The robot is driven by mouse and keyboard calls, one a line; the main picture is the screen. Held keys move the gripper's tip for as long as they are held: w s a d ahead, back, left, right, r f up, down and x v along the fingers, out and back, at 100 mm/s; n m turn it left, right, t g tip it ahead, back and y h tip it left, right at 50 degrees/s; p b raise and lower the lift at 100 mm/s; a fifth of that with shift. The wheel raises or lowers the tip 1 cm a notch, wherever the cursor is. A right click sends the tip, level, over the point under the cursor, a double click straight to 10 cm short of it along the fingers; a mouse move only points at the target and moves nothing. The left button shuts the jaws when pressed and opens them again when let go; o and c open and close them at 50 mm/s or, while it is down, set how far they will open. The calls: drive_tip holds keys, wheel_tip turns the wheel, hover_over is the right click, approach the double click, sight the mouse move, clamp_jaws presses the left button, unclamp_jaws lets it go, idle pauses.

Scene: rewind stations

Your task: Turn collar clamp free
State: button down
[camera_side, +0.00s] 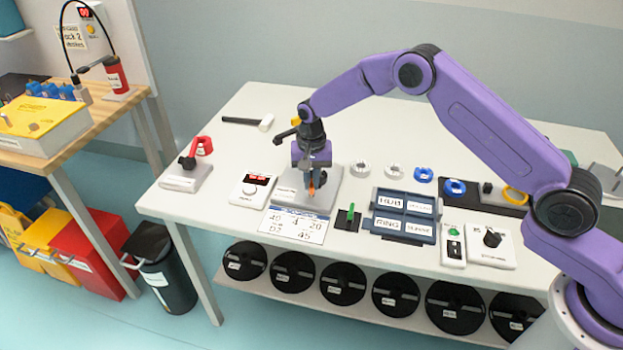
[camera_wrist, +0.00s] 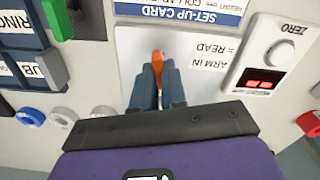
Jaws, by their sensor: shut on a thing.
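An orange piece (camera_side: 311,190), likely the collar clamp's handle, stands over a grey plate (camera_side: 325,195) near the table's front edge. In the wrist view the orange piece (camera_wrist: 158,56) shows at my fingertips, above a pale plate (camera_wrist: 130,45). My gripper (camera_side: 309,184) points down and is shut on the orange piece; its fingers (camera_wrist: 158,78) show in the wrist view too. The fingers hide much of the clamp, so I cannot tell how far it is turned.
A ZERO dial box (camera_side: 253,190) stands close on the left and a set-up card (camera_side: 298,225) lies in front. A green-topped stand (camera_side: 349,217) and dark labelled bins (camera_side: 404,214) are on the right. Several rings lie behind the bins. A hammer (camera_side: 250,122) lies at the back.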

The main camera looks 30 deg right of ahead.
sight(312, 184)
drive_tip(key=n, duration=1.1)
drive_tip(key=shift+n, duration=1.8)
drive_tip(key=c, duration=1.2)
unclamp_jaws()
drive_tip(key=shift+r, duration=0.1)
wheel_tip(312, 184, up, 17)
drive_tip(key=shift+r, duration=0.15)
drive_tip(key=shift+s, duration=0.15)
